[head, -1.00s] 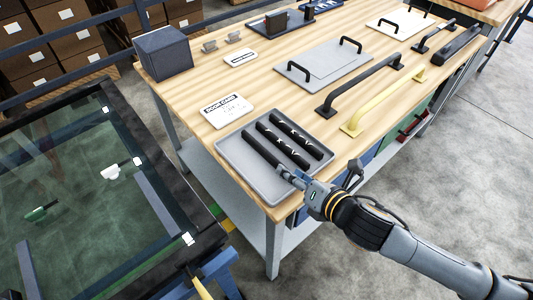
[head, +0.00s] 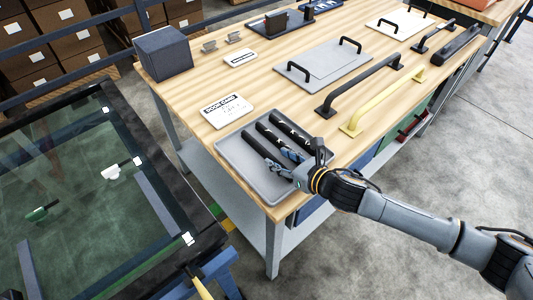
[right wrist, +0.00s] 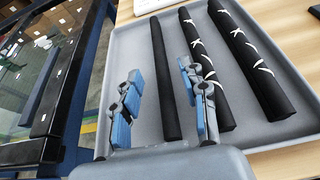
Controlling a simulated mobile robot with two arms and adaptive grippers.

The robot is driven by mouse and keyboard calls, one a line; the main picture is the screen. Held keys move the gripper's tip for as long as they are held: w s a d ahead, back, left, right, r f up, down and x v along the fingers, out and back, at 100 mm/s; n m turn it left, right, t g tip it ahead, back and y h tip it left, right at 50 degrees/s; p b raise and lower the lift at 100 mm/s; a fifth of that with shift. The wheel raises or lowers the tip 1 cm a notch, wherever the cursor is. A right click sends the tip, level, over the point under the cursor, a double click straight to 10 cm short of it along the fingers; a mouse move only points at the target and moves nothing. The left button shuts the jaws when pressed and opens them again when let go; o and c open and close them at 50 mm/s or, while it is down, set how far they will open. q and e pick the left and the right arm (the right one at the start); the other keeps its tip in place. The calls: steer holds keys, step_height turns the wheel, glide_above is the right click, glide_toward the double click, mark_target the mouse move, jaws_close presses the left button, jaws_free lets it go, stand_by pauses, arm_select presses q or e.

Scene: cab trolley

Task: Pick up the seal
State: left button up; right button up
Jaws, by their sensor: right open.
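Three black seal strips lie side by side in a grey tray (head: 232,160) at the near end of the wooden table. The left strip (right wrist: 166,80) looks plain. The middle strip (right wrist: 207,70) and the right strip (right wrist: 248,60) carry white marks; the right one also shows in the head view (head: 290,128). My right gripper (head: 283,160) is over the tray's near side. In the right wrist view my right gripper (right wrist: 160,70) is open, with its fingers on either side of the plain strip. I cannot tell whether they touch it. My left gripper is not in view.
A room card (head: 227,110) lies behind the tray, and a dark box (head: 163,55) stands at the table's left corner. A black handle (head: 360,85) and a yellow handle (head: 355,122) lie to the right. A framed glass panel (head: 80,190) is at left.

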mark_target(272, 157)
steer(key=x, duration=0.4)
steer(key=shift+w+a+f, duration=0.15)
steer(key=shift+a+f, duration=0.1)
steer(key=shift+f, duration=0.15)
jaws_close()
